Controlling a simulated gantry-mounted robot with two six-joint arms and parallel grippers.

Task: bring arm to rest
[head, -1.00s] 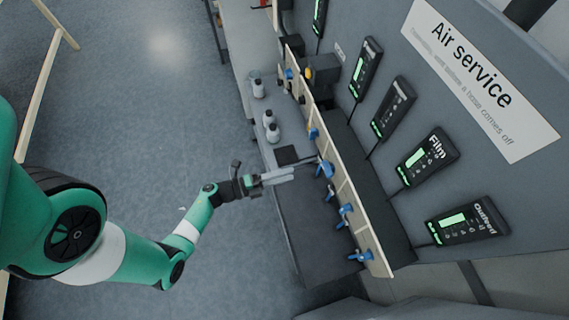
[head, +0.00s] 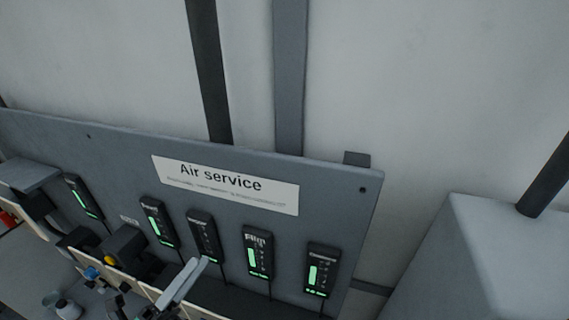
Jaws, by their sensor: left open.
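My left gripper (head: 184,283) shows at the bottom of the head view, its pale fingers pointing up and to the right in front of the panel's lower part. The fingers are apart and nothing shows between them. The rest of my left arm is below the picture. My right gripper is not in view.
A grey panel (head: 330,190) carries an "Air service" sign (head: 226,185) and several black units with green displays, one labelled Film (head: 257,252). A large pale box (head: 500,250) is at the right.

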